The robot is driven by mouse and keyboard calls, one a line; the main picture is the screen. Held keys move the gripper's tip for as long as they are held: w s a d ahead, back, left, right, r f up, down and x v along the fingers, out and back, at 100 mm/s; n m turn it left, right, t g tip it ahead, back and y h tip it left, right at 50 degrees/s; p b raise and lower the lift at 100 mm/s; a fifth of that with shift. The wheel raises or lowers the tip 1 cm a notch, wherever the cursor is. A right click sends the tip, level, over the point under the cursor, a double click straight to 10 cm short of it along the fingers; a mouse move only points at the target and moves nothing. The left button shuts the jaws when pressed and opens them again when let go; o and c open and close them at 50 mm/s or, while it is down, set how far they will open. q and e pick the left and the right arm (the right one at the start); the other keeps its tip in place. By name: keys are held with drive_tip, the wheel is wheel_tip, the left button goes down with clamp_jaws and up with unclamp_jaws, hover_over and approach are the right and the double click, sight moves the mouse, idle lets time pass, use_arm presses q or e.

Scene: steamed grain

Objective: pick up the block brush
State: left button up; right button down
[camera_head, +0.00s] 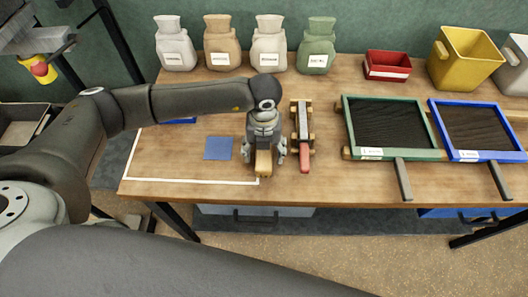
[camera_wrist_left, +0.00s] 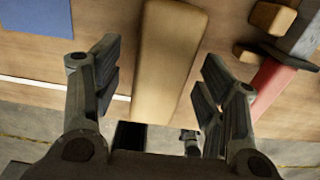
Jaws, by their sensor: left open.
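The block brush, a long tan wooden block (camera_head: 263,164), lies on the workbench near its front edge. In the head view my left gripper (camera_head: 265,150) is over it and hides its far part. In the left wrist view the tan block (camera_wrist_left: 172,30) runs lengthwise between the two fingers of the left gripper (camera_wrist_left: 162,70). The fingers stand apart with a gap on each side of the block, so the gripper is open and not holding it. My right gripper is not in view.
A red-handled tool (camera_head: 304,160) on wooden rests stands close to the right of the gripper. A blue square (camera_head: 218,148) lies to the left, inside a white line. Green-framed (camera_head: 345,115) and blue-framed (camera_head: 435,118) trays are further right. Several labelled bags (camera_head: 222,60) stand behind.

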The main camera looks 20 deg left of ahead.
use_arm(q)
drive_tip(key=shift+f, duration=0.75)
drive_tip(key=c, duration=1.2)
drive_tip(key=shift+o, duration=0.2)
drive_tip(key=shift+w+r, duration=0.1)
drive_tip(key=shift+r, duration=0.05)
drive_tip(key=shift+r, duration=0.2)
wheel_tip(320, 180, up, 2)
drive_tip(key=shift+r+b, duration=0.1)
drive_tip(key=shift+b, duration=0.7)
drive_tip(key=s+r, duration=0.1)
drive_tip(key=s+d+r, duration=0.1)
drive_tip(key=r, duration=0.1)
drive_tip(key=s+d+r+b, duration=0.1)
drive_tip(key=r, duration=0.1)
drive_tip(key=shift+s, duration=0.35)
drive_tip(key=s+d+r+b, duration=0.1)
drive_tip(key=s+d+r, duration=0.3)
drive_tip(key=s, duration=0.5)
drive_tip(key=shift+r+b, duration=0.4)
drive_tip(key=shift+r, duration=0.2)
